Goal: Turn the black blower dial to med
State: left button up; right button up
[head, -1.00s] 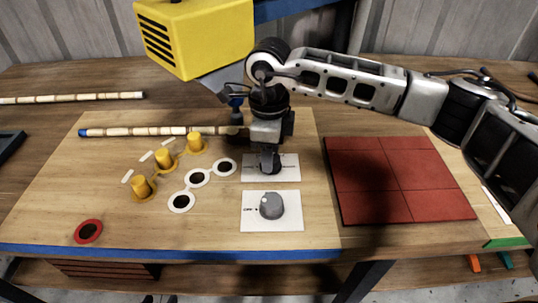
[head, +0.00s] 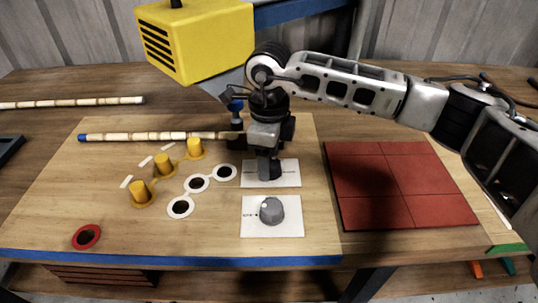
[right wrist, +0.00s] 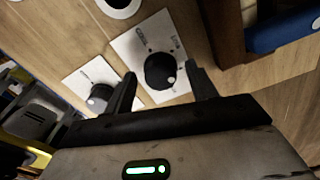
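The black dial (head: 277,171) sits on a white plate (head: 290,180) at the middle of the wooden board, partly hidden by my right gripper (head: 268,178) in the head view. In the right wrist view the black dial (right wrist: 160,70) shows a white dot near its edge; the plate's lettering is too small to read. My right gripper (right wrist: 162,85) is open, its fingers at either side of the dial with gaps visible; contact cannot be told. The yellow blower (head: 195,40) hangs at the back. My left gripper is not in view.
A grey dial (head: 271,211) on another white plate stands just in front. A rattan pole (head: 150,136) lies behind yellow pegs (head: 163,165) and white rings (head: 198,183). A red tiled mat (head: 395,185) lies to the right.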

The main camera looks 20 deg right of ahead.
notch_tip(320, 180, up, 16)
jog(key=b, duration=0.1)
dwell(0.5)
